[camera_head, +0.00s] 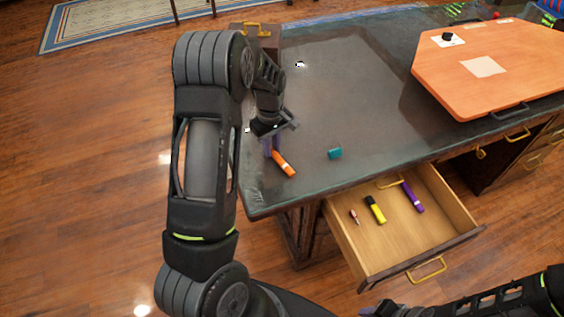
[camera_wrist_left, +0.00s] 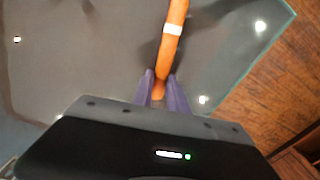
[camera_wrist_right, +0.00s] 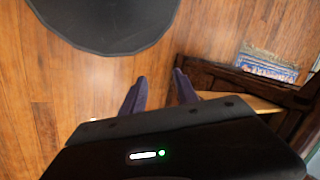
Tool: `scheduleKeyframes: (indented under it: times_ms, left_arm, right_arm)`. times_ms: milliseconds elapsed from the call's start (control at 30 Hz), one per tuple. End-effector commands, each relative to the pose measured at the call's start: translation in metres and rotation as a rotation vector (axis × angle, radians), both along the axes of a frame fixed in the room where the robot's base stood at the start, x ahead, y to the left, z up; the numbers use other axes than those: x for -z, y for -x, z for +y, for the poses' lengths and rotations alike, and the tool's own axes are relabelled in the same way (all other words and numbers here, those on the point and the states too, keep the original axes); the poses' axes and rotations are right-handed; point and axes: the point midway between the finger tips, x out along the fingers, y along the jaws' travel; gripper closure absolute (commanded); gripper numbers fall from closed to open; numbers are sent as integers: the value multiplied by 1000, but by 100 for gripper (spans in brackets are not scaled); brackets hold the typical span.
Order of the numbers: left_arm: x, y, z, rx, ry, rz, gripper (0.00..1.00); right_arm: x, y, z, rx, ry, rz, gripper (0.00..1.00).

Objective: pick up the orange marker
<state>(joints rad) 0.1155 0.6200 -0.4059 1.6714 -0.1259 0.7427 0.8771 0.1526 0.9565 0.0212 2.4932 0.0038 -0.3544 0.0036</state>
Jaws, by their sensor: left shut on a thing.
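The orange marker (camera_head: 284,162) with a white band is at the left end of the dark tabletop. My left gripper (camera_head: 271,145) is shut on its end, and the fingers hide that end in the head view. In the left wrist view the marker (camera_wrist_left: 174,35) runs up and away from between the two purple fingertips (camera_wrist_left: 160,93). I cannot tell whether the marker still touches the table. My right gripper (camera_wrist_right: 160,92) shows in the right wrist view with its fingers apart and nothing between them, over the wood floor.
A teal block (camera_head: 335,153) stands right of the marker. The open drawer (camera_head: 352,262) below holds a yellow marker (camera_head: 375,209), a purple marker (camera_head: 412,197) and a small red item (camera_head: 354,216). An orange board (camera_head: 530,75) lies at the right. The middle tabletop is mostly clear.

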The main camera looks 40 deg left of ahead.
Motion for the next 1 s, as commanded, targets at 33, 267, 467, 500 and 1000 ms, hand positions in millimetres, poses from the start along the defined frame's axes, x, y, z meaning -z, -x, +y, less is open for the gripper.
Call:
scheduleKeyframes:
  times_ms: [33, 267, 467, 500, 1000]
  left_arm:
    - [0, 0, 0, 0, 0, 0, 100]
    - [-4, -1, 0, 0, 0, -2, 100]
    - [-29, -1, 0, -1, -1, -4, 100]
    - [-37, -2, 0, -1, -1, -6, 100]
    - [-100, 0, 0, 0, 0, 0, 100]
  right_arm:
    - [0, 0, 0, 0, 0, 0, 64]
    - [1, 0, 0, 0, 0, 0, 64]
    - [6, -1, 0, -1, -1, -1, 64]
    - [7, -1, 0, -1, -2, -2, 64]
    - [13, -2, 1, -1, -4, -6, 64]
